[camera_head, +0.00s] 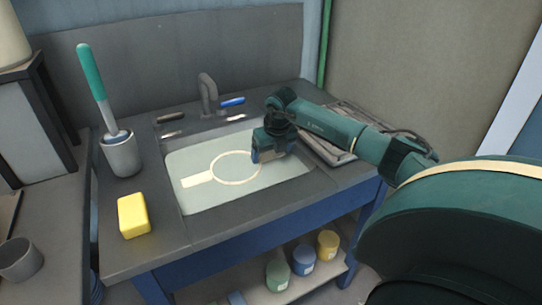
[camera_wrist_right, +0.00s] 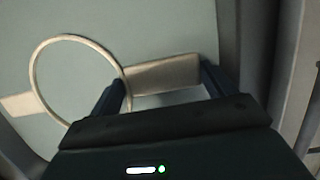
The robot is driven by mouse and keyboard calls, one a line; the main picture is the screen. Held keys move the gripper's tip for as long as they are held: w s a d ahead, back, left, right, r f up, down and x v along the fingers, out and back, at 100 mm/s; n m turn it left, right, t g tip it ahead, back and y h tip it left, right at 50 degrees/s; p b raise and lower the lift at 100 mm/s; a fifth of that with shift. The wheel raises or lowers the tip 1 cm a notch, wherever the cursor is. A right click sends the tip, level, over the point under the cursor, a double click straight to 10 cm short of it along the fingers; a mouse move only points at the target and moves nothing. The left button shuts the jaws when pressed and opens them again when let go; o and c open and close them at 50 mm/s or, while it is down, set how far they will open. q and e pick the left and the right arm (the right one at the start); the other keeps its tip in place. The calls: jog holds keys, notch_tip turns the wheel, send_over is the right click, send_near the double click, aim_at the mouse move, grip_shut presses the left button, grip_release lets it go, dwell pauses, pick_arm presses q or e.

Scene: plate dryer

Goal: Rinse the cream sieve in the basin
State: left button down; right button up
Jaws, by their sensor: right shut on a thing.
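The cream sieve (camera_head: 234,181) is a ring with a flat tab on its left side, and it is low in the pale basin (camera_head: 190,205). In the right wrist view the sieve's ring (camera_wrist_right: 70,37) is at the left, and its wide flat handle (camera_wrist_right: 165,72) lies between my fingers. My right gripper (camera_head: 268,158) reaches into the basin from the right and is shut on the handle; it also shows in the right wrist view (camera_wrist_right: 163,92). I cannot tell whether the sieve touches the basin floor. My left gripper is not in view.
A grey faucet (camera_head: 208,95) with a blue-handled lever (camera_head: 232,102) stands behind the basin. A yellow sponge (camera_head: 133,215) and a grey holder (camera_head: 121,155) with a green-handled brush (camera_head: 92,72) are left of it. A drying rack (camera_head: 325,150) lies to the right. Several jars stand below.

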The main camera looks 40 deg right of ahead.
notch_tip(320, 180, up, 4)
jog(key=shift+f+p, duration=0.2)
jog(key=shift+p, duration=0.95)
notch_tip(320, 180, up, 3)
jog(key=shift+p, duration=1.1)
notch_tip(320, 180, up, 2)
jog(key=shift+r+p, duration=0.1)
jog(key=shift+p, duration=0.75)
pick_arm(q)
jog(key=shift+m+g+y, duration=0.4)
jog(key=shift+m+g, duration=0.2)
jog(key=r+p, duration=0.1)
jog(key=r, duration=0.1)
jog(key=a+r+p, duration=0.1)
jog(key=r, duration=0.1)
jog(key=shift+p, duration=0.3)
pick_arm(e)
notch_tip(320, 180, up, 4)
jog(key=shift+f, duration=0.25)
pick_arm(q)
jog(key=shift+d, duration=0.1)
